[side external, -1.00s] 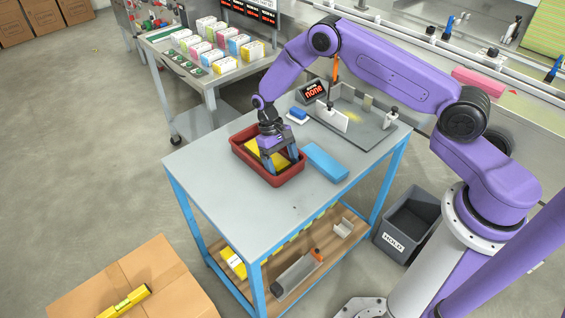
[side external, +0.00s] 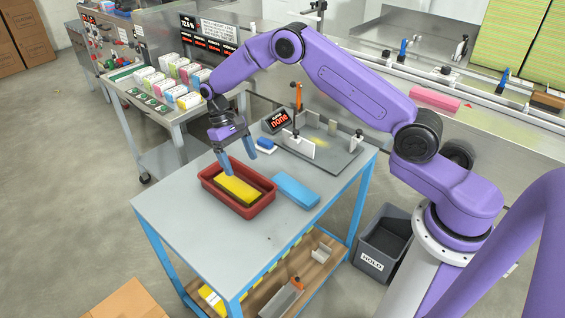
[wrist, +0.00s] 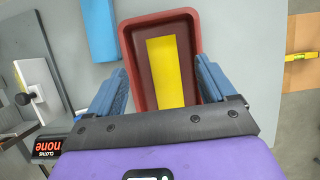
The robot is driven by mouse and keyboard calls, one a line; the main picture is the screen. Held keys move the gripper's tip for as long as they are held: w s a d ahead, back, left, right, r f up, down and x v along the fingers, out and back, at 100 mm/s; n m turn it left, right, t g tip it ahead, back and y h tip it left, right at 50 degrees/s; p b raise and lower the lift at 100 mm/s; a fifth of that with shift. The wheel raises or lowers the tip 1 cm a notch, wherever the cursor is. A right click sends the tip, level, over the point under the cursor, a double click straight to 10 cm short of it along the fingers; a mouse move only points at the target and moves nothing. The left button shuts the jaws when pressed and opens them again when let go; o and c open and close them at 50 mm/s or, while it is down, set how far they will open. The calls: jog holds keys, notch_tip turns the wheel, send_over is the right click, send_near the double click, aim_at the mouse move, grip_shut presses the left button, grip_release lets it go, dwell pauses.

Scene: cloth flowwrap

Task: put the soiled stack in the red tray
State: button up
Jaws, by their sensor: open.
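The red tray (side external: 211,188) sits on the grey table. A yellow stack (side external: 238,189) lies flat inside it; I cannot make out any soiling on it. In the wrist view the yellow stack (wrist: 164,72) lies lengthwise in the red tray (wrist: 129,62), with its near end close to my gripper's mount. My gripper (side external: 240,160) is above the tray, open and empty, with its blue fingers wide apart. In the wrist view my gripper (wrist: 160,88) has one finger on each side of the tray.
A blue block (side external: 296,190) lies on the table right of the tray. Behind it are a grey fixture plate (side external: 325,158) with white uprights and a small display reading "none" (side external: 279,123). A grey HOLD bin (side external: 387,240) stands on the floor at right. The table's front is clear.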

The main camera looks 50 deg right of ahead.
jog(key=s+a+r+n+t, duration=0.1)
jog(key=s+a+r+n, duration=0.2)
jog(key=s+r, duration=0.45)
jog(key=s+a+r+n+t, duration=0.25)
jog(key=s+r, duration=0.35)
jog(key=s, duration=0.3)
jog(key=s+d+r+n, duration=0.1)
jog(key=s+d+n, duration=0.2)
jog(key=s, duration=0.7)
jog(key=s+d+r+n+t, duration=0.1)
jog(key=s+d+n, duration=0.3)
jog(key=s, duration=0.6)
jog(key=shift+s+d+r, duration=0.35)
jog(key=shift+r, duration=0.05)
